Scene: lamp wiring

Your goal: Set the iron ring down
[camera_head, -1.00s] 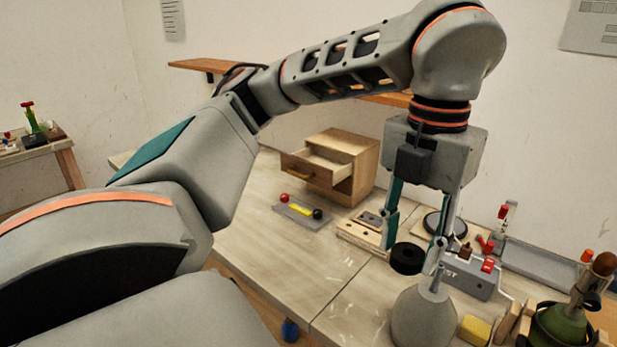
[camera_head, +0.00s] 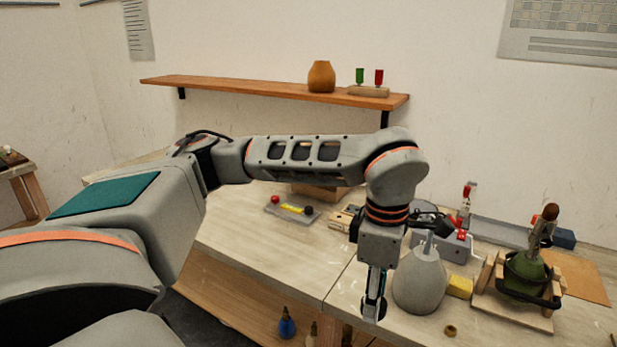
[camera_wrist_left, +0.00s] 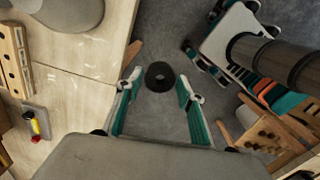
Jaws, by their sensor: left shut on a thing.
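The iron ring (camera_wrist_left: 160,77) is a small black ring with a hole. In the left wrist view it sits between the two fingertips of my left gripper (camera_wrist_left: 159,81), which is shut on it. In that view the ring hangs just past the bench edge, with the grey floor behind it. In the head view my left gripper (camera_head: 374,303) points down by the bench's front edge, left of the grey vase-shaped body (camera_head: 419,284). The ring (camera_head: 374,312) shows there only as a dark patch at the fingertips. My right gripper is not in view.
A yellow block (camera_head: 460,287) and a green body in a wooden cradle (camera_head: 513,313) stand to the right. A small brass ring (camera_head: 450,331) lies near the front edge. A blue bottle (camera_head: 287,324) stands below the bench. The bench's left front (camera_head: 265,255) is clear.

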